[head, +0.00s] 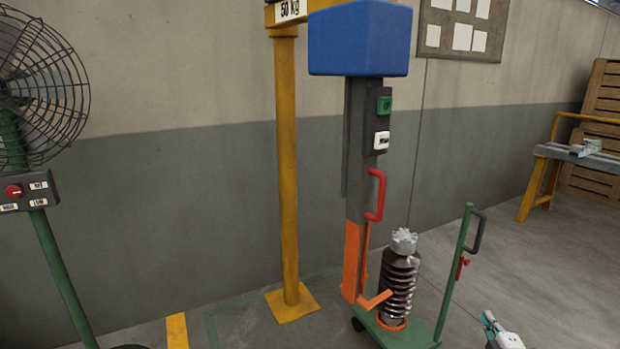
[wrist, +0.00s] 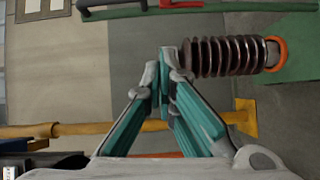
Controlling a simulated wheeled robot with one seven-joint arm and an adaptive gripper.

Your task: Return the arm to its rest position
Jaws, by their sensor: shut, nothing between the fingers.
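My gripper (wrist: 160,72) is shut and empty in the wrist view, its two teal-padded fingers meeting at the tips. Part of it (head: 498,335), white and teal, shows at the bottom right edge of the head view, right of the green trolley; the rest of the arm is out of frame. A brown ribbed insulator (head: 399,285) with a grey top stands upright in an orange ring on the trolley (head: 425,335). In the wrist view the insulator (wrist: 225,56) lies sideways in the picture, its top end beside the fingertips; I cannot tell the gap.
A lift column (head: 360,150) with a blue head and orange fork stands beside the insulator. A yellow post (head: 288,180) is behind it. A fan (head: 40,85) stands at left, a workbench (head: 585,155) at far right. Floor is open right of the trolley.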

